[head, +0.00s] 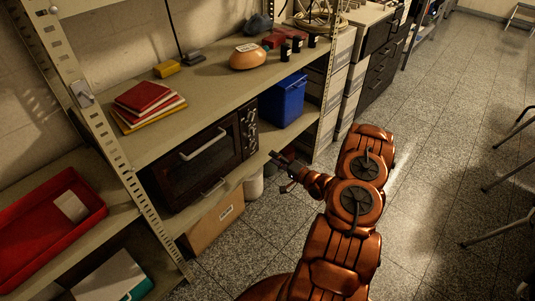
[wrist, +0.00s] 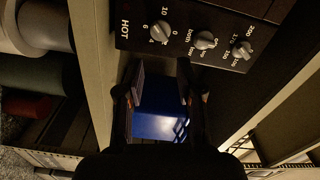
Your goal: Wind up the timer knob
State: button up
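The toaster oven (head: 190,168) sits on the middle shelf, with its dark control panel (head: 249,127) at its right end. In the wrist view the panel shows sideways with three grey knobs. In the head view my gripper (head: 281,161) is in front of the shelf, right of the oven.
A blue bin (head: 284,100) stands right of the oven and shows between my fingers in the wrist view (wrist: 158,126). A cardboard box (head: 214,226) is on the lower level. Tiled floor on the right is mostly free, with chair legs at the edge.

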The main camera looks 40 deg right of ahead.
aim_at(253, 145)
jog(key=shift+v, duration=1.3)
jog(key=shift+o, duration=1.4)
jog(key=shift+w, duration=0.1)
jog(key=shift+o, duration=0.8)
jog(key=shift+w+n+b, duration=0.25)
jog(key=shift+n+b, duration=0.35)
jog(key=shift+b, duration=0.2)
jog(key=n+b, duration=0.1)
jog(key=n, duration=0.1)
jog(key=w+n+b, duration=0.1)
jog(key=n+b, duration=0.1)
jog(key=w+n+b, duration=0.1)
jog(key=n+b, duration=0.1)
jog(key=shift+w+a+r, duration=0.25)
jog(key=shift+a+r, duration=0.05)
jog(key=shift+a, duration=0.1)
jog(key=shift+w+a+f+n+b, duration=0.1)
jog(key=shift+w+a+n+b, duration=0.3)
jog(key=shift+w+n+b, duration=1.65)
jog(key=shift+w+a+f+n+b, duration=0.1)
jog(key=shift+w+a+n+b, duration=0.55)
jog(key=shift+n+b, duration=2.55)
jog(key=shift+w+a+f+n+b, duration=0.15)
jog(key=shift+w+n+b, duration=1.55)
jog(key=shift+n, duration=1.85)
